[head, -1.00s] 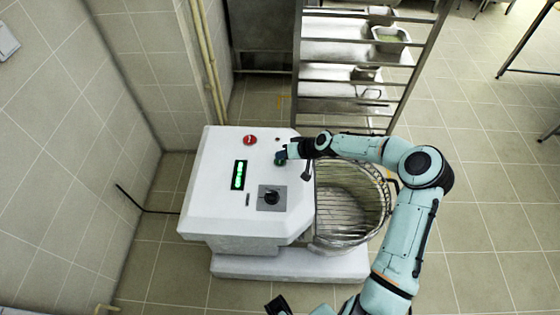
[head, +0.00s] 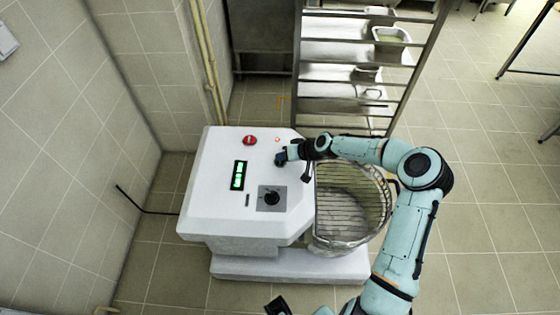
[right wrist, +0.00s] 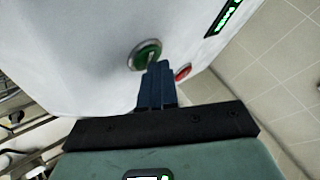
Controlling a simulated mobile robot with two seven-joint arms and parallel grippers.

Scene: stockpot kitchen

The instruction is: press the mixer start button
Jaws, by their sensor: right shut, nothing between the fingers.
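The white mixer (head: 215,205) stands with its sloped control panel facing up. The green start button (right wrist: 143,55) shows in the right wrist view in a metal ring. My right gripper (head: 281,158) is shut and empty, with its fingertips at that button on the panel's right side. In the right wrist view the dark fingers (right wrist: 158,66) overlap the button's lower right edge; they look in contact or very close. In the head view the gripper hides the button. A dark end of what seems my left gripper (head: 278,305) shows at the bottom edge, its jaws unclear.
A red button (head: 249,140), a small red-lit lamp (head: 277,140), a green display (head: 238,175) and a black knob (head: 271,197) sit on the panel. The wire-guarded bowl (head: 350,205) is right of it, below my forearm. A metal rack (head: 365,75) stands behind.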

